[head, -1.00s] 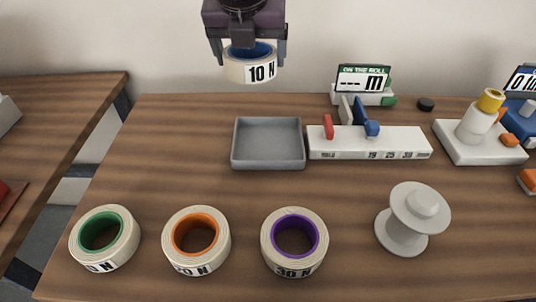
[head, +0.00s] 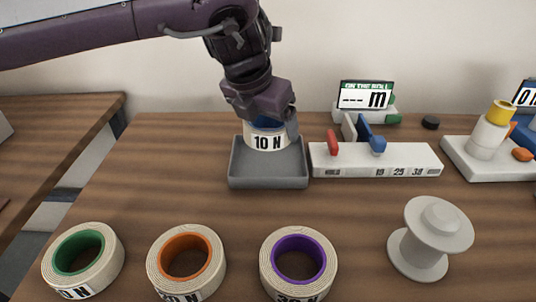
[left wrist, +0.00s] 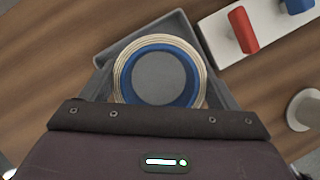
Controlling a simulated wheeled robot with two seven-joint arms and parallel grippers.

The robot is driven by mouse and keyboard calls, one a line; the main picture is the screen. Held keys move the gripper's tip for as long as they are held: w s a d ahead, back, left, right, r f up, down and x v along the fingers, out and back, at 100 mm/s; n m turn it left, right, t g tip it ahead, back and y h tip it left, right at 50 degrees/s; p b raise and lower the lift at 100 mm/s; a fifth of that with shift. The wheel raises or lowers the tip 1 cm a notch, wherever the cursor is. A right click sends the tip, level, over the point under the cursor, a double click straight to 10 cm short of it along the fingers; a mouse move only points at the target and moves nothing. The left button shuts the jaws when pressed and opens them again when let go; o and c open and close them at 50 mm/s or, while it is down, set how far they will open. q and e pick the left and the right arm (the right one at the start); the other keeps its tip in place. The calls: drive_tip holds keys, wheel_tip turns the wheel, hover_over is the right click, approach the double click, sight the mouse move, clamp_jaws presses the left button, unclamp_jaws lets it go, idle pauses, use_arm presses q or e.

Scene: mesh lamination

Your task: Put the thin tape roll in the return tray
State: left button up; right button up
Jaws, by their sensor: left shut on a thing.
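The thin tape roll (head: 267,139), cream with a blue core and a "10 N" label, is in my left gripper (head: 268,124), at or just above the grey return tray (head: 268,182). In the left wrist view the roll (left wrist: 160,77) lies over the tray (left wrist: 177,23), whose floor shows through the core. I cannot tell whether the roll touches the tray floor. My left gripper is shut on the roll; its fingertips are mostly hidden. My right gripper is not in view.
Tape rolls with green (head: 82,262), orange (head: 186,262) and purple (head: 298,265) cores stand along the front. A grey spool (head: 430,238) stands front right. A white block with red and blue levers (head: 375,160) is close beside the tray's right side. A display (head: 366,97) stands behind it.

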sight(272, 159)
use_arm(q)
wheel_tip(272, 159, down, 3)
drive_tip(key=shift+r, duration=0.2)
wheel_tip(272, 159, down, 4)
drive_tip(key=shift+r+b, duration=0.1)
drive_tip(key=shift+b, duration=0.35)
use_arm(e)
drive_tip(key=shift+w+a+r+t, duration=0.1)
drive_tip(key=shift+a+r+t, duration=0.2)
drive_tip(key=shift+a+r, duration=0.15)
use_arm(q)
drive_tip(key=o, duration=1.1)
drive_tip(key=shift+s+a+r, duration=0.1)
drive_tip(key=shift+r, duration=0.35)
drive_tip(key=p+v, duration=0.1)
drive_tip(key=v, duration=0.4)
drive_tip(key=shift+s+r, duration=0.1)
drive_tip(key=v, duration=0.5)
drive_tip(key=shift+s+a+r+p, duration=0.2)
drive_tip(key=shift+r+p, duration=0.15)
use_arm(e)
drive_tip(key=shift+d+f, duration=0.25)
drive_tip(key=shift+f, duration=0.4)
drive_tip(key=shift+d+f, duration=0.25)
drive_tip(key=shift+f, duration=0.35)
